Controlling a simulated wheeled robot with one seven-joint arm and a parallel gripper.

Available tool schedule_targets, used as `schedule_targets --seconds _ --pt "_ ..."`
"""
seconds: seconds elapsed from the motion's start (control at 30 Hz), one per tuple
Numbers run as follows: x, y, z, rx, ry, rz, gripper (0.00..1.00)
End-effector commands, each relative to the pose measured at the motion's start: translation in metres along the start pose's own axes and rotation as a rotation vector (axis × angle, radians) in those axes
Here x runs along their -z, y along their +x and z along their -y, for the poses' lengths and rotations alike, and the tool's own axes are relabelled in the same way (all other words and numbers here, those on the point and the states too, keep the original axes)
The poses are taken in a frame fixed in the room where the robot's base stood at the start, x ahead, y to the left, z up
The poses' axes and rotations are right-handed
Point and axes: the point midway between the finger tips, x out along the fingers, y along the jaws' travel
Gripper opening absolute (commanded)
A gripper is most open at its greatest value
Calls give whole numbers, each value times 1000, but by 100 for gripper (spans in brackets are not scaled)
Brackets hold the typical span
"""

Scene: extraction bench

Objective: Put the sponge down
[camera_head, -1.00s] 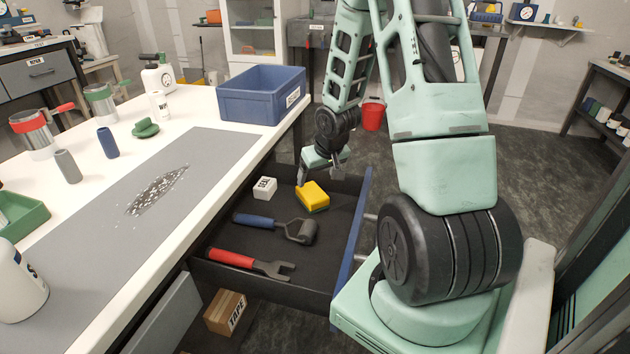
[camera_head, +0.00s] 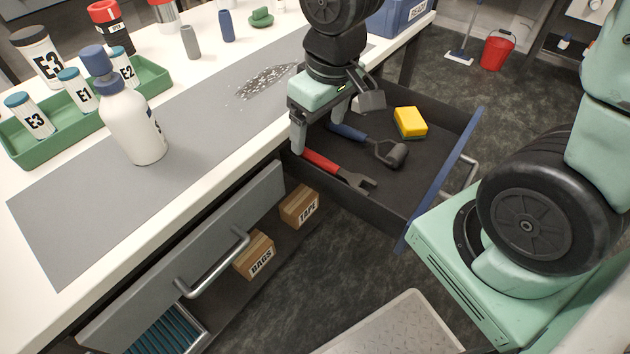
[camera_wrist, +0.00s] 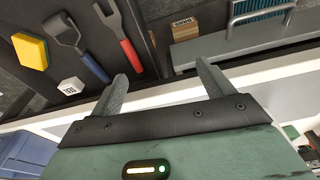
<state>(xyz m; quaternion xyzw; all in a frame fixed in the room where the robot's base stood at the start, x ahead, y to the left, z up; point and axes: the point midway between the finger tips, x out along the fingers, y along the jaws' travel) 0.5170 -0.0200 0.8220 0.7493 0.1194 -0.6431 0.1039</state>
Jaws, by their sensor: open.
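The yellow sponge (camera_head: 410,122) with a green underside lies in the open drawer (camera_head: 432,172), near its far right side. It also shows in the wrist view (camera_wrist: 30,50) at the upper left. My gripper (camera_head: 326,130) is above the drawer's left side, next to the bench edge, apart from the sponge. Its two fingers are spread with nothing between them in the wrist view (camera_wrist: 160,80).
The drawer also holds a blue-handled tool (camera_head: 386,150), a red-handled fork-like tool (camera_head: 335,170) and a white block (camera_wrist: 71,86). A white bottle (camera_head: 130,120) and a green tray (camera_head: 150,75) stand on the bench. Boxes (camera_head: 300,206) sit below.

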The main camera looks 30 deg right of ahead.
Motion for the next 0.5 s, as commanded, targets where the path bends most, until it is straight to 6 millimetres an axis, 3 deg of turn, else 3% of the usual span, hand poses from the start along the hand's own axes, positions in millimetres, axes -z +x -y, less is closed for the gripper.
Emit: schedule_targets --seconds 0.03,0.1,0.2,0.33,0.5 --pt "-14 -10 32 16 -83 19 80" --pt "-34 -21 64 35 -167 51 80" --pt "-61 -32 94 56 -262 88 80" --pt "-84 -40 114 70 -331 118 80" --pt "-90 -43 119 74 -351 127 80"
